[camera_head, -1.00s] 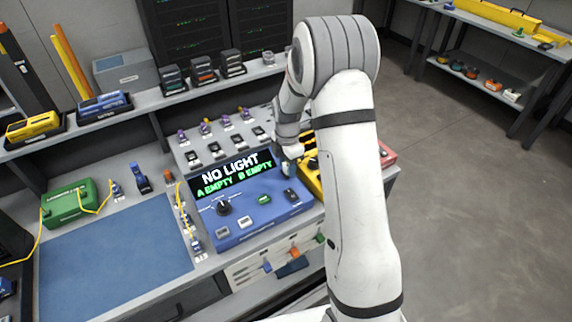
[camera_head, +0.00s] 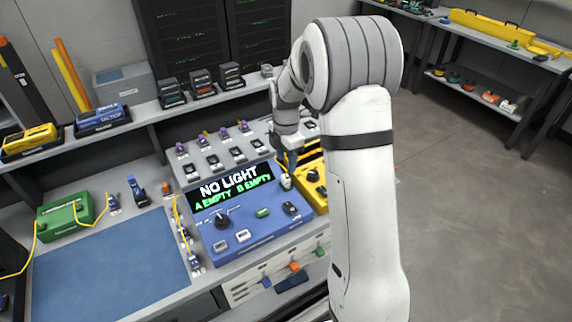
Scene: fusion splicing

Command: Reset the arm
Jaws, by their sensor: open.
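My arm, white with grey joints, rises on the right of the head view and bends over the bench at its elbow. My gripper (camera_head: 290,160) hangs down above the back right corner of the blue console (camera_head: 240,238), close to a small light-coloured piece (camera_head: 286,182) there. The gripper is small in view and partly blends with the wrist. It is open, and I see nothing held in it. The console's screen (camera_head: 232,186) reads "NO LIGHT", "A EMPTY", "B EMPTY".
A yellow case (camera_head: 313,182) stands right of the console, partly behind my arm. A blue mat (camera_head: 110,268) lies left, with a green box (camera_head: 66,216) behind it. A shelf (camera_head: 150,118) with several devices runs along the back. Open floor (camera_head: 460,200) lies right.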

